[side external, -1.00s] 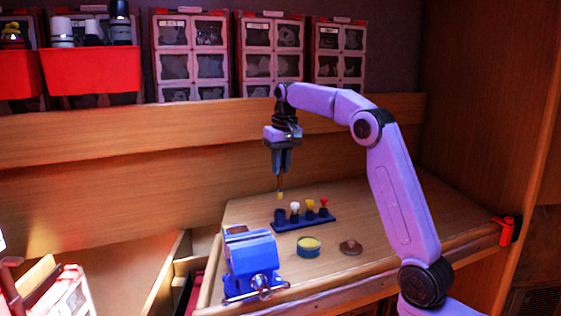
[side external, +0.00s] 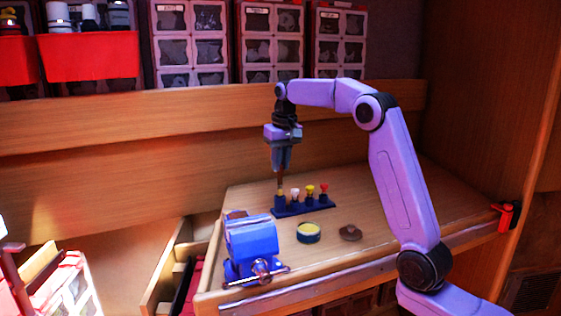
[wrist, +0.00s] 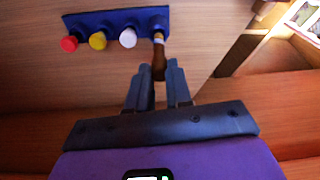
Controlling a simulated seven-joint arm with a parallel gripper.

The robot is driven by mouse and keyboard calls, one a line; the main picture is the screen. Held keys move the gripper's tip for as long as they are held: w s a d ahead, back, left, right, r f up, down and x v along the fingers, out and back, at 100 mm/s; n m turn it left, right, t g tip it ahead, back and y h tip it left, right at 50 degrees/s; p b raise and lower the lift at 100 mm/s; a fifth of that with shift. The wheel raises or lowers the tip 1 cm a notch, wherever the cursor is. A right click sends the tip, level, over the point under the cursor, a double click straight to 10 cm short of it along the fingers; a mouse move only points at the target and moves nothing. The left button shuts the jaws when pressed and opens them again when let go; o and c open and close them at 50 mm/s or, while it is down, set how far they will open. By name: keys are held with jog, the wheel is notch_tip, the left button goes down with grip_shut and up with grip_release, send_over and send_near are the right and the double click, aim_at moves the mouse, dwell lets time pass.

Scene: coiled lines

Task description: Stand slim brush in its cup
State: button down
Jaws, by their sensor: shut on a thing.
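My gripper (side external: 281,168) points down, shut on the slim brush (side external: 280,188), which hangs upright below the fingers. The brush has a brown handle and a pale lower end. It is over the leftmost cup (side external: 280,204) of the dark blue rack (side external: 318,208), with its lower end at the cup's mouth. I cannot tell whether the tip is inside the rim. In the wrist view the brush (wrist: 159,62) runs from between the fingers (wrist: 159,82) to the end cup (wrist: 156,21), whose opening is partly hidden by the brush.
The rack's other cups hold a white-topped (side external: 295,193), a yellow-topped (side external: 310,190) and a red-topped item (side external: 324,188). A blue vise (side external: 250,245) stands at the front left.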

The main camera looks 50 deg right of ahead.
aim_at(280, 184)
jog(key=shift+f, duration=2.65)
jog(key=c, duration=1)
grip_release()
jog(key=shift+o, duration=0.2)
jog(key=shift+r, duration=3)
jog(key=shift+r, duration=0.15)
jog(key=shift+r, duration=0.3)
notch_tip(280, 184, up, 11)
jog(key=s, duration=0.1)
jog(key=shift+s+a, duration=0.3)
jog(key=shift+s, duration=0.1)
